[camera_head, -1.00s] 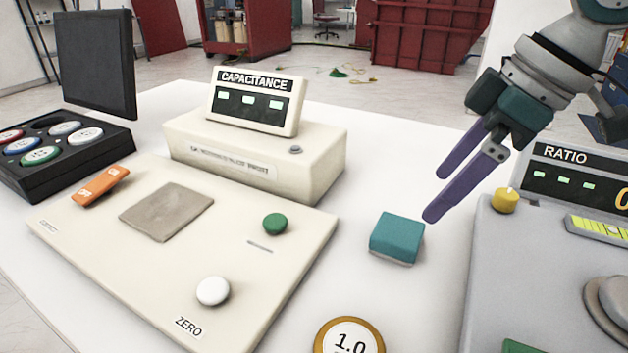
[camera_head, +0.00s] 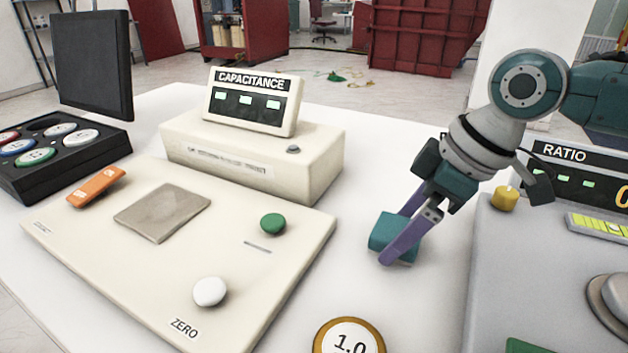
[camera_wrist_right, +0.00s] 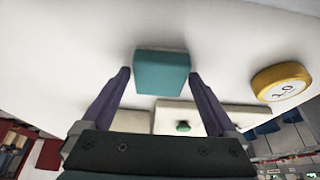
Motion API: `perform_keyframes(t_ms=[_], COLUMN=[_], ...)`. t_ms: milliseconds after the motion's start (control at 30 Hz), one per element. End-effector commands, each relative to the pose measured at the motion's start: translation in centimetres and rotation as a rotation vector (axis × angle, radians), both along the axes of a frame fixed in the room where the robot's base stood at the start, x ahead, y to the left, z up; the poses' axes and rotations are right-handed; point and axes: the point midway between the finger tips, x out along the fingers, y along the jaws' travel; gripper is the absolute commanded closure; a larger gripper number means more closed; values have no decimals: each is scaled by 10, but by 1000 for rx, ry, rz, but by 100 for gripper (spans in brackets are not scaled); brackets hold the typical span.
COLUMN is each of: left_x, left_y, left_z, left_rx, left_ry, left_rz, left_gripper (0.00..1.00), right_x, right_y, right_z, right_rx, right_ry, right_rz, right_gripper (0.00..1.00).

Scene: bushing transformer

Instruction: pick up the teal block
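The teal block (camera_head: 384,232) sits on the white table, right of the cream panel. My right gripper (camera_head: 385,238) has come down to it, with one purple finger in front of the block and the other partly behind it. In the right wrist view the block (camera_wrist_right: 162,72) lies between and slightly beyond the fingertips of the open right gripper (camera_wrist_right: 158,74), with a small gap at each side. My left gripper is not in view.
The cream panel (camera_head: 120,252) with green and white buttons is left of the block. The grey ratio unit (camera_head: 545,270) stands close on the right. A round 1.0 weight (camera_head: 349,338) lies in front. The capacitance display (camera_head: 248,102) is behind.

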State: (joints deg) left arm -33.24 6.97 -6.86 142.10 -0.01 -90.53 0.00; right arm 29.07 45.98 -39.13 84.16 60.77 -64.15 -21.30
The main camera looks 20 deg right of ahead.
Motion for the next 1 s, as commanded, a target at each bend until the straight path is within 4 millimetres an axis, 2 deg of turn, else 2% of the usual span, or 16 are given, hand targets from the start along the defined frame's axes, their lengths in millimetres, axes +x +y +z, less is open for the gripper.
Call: perform_keyframes(t_ms=[67,633,1000], left_x=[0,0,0], left_y=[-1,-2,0], left_z=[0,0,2], left_rx=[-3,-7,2], left_ry=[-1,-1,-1], left_rz=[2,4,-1], left_gripper=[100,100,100], right_x=[0,0,0], right_y=[0,0,-1], right_z=[0,0,7], right_rx=[0,0,-1], right_ry=[0,1,-1], right_rz=[0,-1,0], right_gripper=[17,81,82])
